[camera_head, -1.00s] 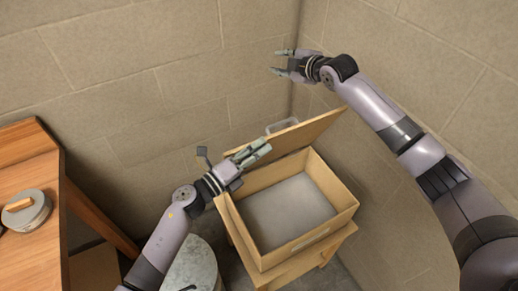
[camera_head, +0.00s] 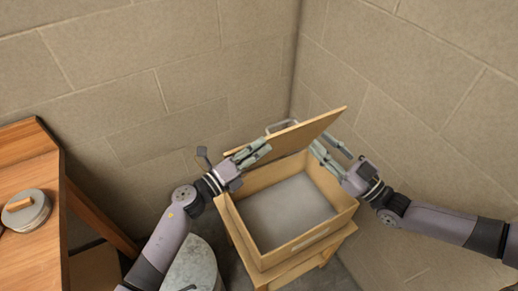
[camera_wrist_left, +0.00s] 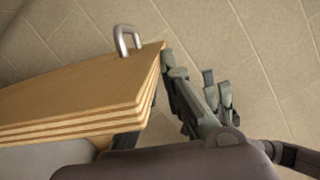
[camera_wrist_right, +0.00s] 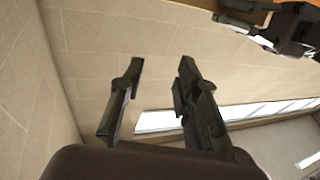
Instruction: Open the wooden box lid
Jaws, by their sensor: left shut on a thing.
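The wooden box (camera_head: 290,250) stands with its lid (camera_head: 318,127) raised and tilted at the back, so the grey inside floor shows. A metal handle (camera_head: 283,125) sits on the lid's far edge and also shows in the left wrist view (camera_wrist_left: 127,40). My left gripper (camera_head: 262,150) is shut on the lid's left edge. The lid's layered edge (camera_wrist_left: 90,118) fills the left of the left wrist view. My right gripper (camera_head: 328,147) is beside the lid's right end, above the box's right rear corner. Its fingers are apart and empty in the right wrist view (camera_wrist_right: 158,75).
The box rests on a small wooden stand (camera_head: 320,258) in a corner of block walls (camera_head: 110,70). A wooden desk (camera_head: 25,165) with a round grey item (camera_head: 28,213) is at left. A grey round-topped object (camera_head: 195,268) stands below my left arm.

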